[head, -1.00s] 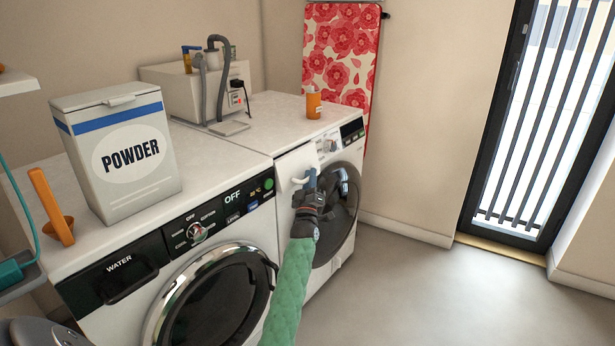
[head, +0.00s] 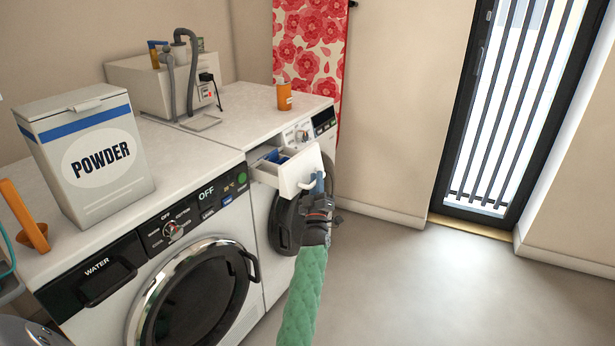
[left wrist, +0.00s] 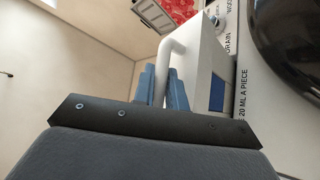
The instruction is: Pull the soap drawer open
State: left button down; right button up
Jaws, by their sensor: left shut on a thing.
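The soap drawer (head: 300,174) is a white drawer in the upper left of the farther washing machine (head: 262,215). It stands out from the machine front, with its open top and a blue part inside showing. My left gripper (head: 318,184) is shut on the drawer's white handle (head: 306,186) at the drawer front. In the left wrist view the blue fingertips (left wrist: 162,88) sit on both sides of the white bar handle (left wrist: 170,52), and the drawer's side (left wrist: 205,62) shows to the right. My right gripper is not in view.
A nearer washing machine (head: 125,262) stands to the left with a powder box (head: 95,158) on top. The floor (head: 420,285) to the right is clear.

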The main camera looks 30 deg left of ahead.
pick_arm(q)
jog(key=shift+s+d+f, duration=0.1)
jog(key=shift+d, duration=0.9)
jog(key=c, duration=1.7)
grip_release()
jog(key=shift+v, duration=3.9)
